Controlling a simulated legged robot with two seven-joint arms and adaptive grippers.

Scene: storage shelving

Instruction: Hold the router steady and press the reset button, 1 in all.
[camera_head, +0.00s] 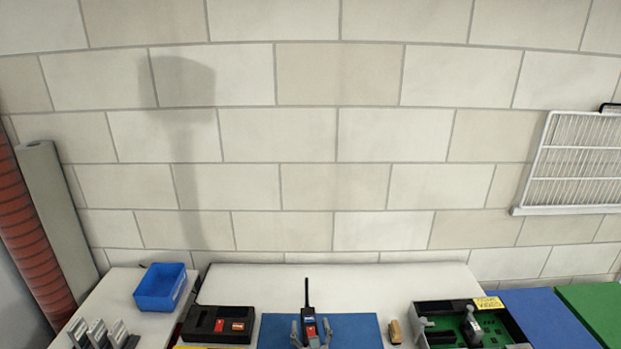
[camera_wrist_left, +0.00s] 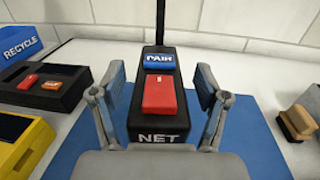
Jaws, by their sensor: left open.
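The router (camera_head: 309,328) is a black box with a thin upright antenna, standing on a blue mat (camera_head: 358,331) at the front middle. In the left wrist view the router (camera_wrist_left: 158,118) carries a blue button marked PAIR (camera_wrist_left: 159,62), a raised red button (camera_wrist_left: 159,95) nearer me, and the word NET on its near end. The red button's own label is too small to read. My left gripper (camera_head: 311,335) is open, with one finger on each side of the router (camera_wrist_left: 161,85). Whether the fingers touch its sides I cannot tell. My right gripper is not in view.
Left of the mat stand a black box with red and orange buttons (camera_head: 218,324), a blue RECYCLE bin (camera_head: 160,287) and several grey clips (camera_head: 96,334). A brown block (camera_head: 395,331) and an open case with a green board (camera_head: 460,328) lie right. A tiled wall closes the back.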

